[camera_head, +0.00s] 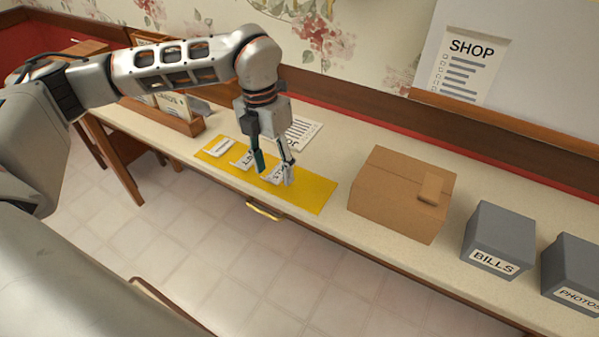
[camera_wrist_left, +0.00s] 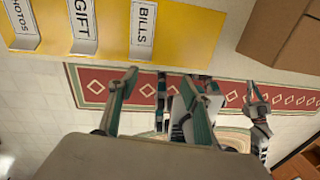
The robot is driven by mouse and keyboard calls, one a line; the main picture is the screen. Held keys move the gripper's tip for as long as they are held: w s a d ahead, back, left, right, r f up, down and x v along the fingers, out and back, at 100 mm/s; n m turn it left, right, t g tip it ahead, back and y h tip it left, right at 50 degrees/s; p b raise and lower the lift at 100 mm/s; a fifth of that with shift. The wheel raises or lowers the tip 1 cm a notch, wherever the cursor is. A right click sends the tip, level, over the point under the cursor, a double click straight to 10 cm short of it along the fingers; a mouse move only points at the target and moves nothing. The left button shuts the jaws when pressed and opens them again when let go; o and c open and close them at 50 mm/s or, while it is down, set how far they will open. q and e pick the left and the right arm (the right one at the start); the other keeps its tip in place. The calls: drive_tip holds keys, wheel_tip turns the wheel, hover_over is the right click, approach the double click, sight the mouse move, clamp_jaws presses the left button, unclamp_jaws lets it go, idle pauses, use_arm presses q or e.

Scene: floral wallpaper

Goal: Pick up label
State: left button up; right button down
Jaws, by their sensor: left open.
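A yellow mat (camera_head: 315,198) lies near the front edge of the table with a row of white labels on it. My left gripper (camera_head: 275,174) is open and points down over the mat's right part in the head view. Its fingers appear around or just above the rightmost label (camera_head: 273,175), partly hiding it. I see nothing held. I cannot tell whether the fingers touch the label.
A cardboard box (camera_head: 395,200) stands right of the mat. Grey boxes marked BILLS (camera_head: 497,232) and PHOTOS (camera_head: 575,265) stand farther right. A printed sheet (camera_head: 302,131) lies behind the gripper. A wooden holder (camera_head: 185,123) stands at the left. A SHOP list (camera_head: 470,62) hangs behind.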

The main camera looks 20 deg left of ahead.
sight(270, 180)
use_arm(q)
drive_tip(key=w+a, duration=0.1)
drive_tip(key=w+a+r+y, duration=0.1)
drive_tip(key=shift+a+r+n+t, duration=0.3)
drive_tip(key=shift+a, duration=0.05)
drive_tip(key=shift+a+f, duration=0.1)
drive_tip(key=shift+f, duration=0.1)
wheel_tip(270, 180, down, 2)
drive_tip(key=shift+f, duration=0.2)
drive_tip(key=f, duration=0.2)
drive_tip(key=f+b, duration=0.1)
drive_tip(key=f, duration=0.2)
drive_tip(key=shift+w, duration=0.2)
drive_tip(key=shift+r, duration=0.1)
drive_tip(key=shift+c, duration=0.5)
drive_tip(key=c, duration=0.7)
